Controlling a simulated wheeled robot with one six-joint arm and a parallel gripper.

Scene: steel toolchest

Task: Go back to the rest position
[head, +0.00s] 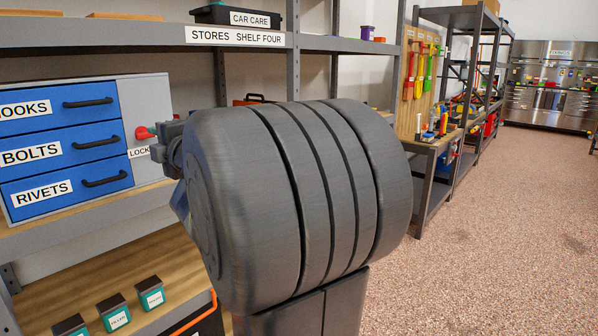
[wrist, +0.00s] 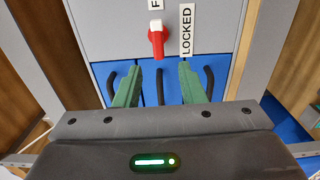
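In the wrist view, the two green fingers of my gripper (wrist: 158,88) stand apart with nothing between them. A red knob (wrist: 156,44) with a white end sits on the grey panel just beyond the fingertips, beside a "LOCKED" label (wrist: 187,30). The fingers look clear of the knob. In the head view, my large grey arm link fills the middle and hides most of my gripper. The red knob also shows in the head view (head: 144,133), left of my arm.
A cabinet with blue drawers (head: 65,150) stands on the shelf at left. Small labelled boxes (head: 114,312) sit on the wooden shelf below. A workbench (head: 428,145) with hanging tools is at right. The speckled floor (head: 500,230) is clear at right.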

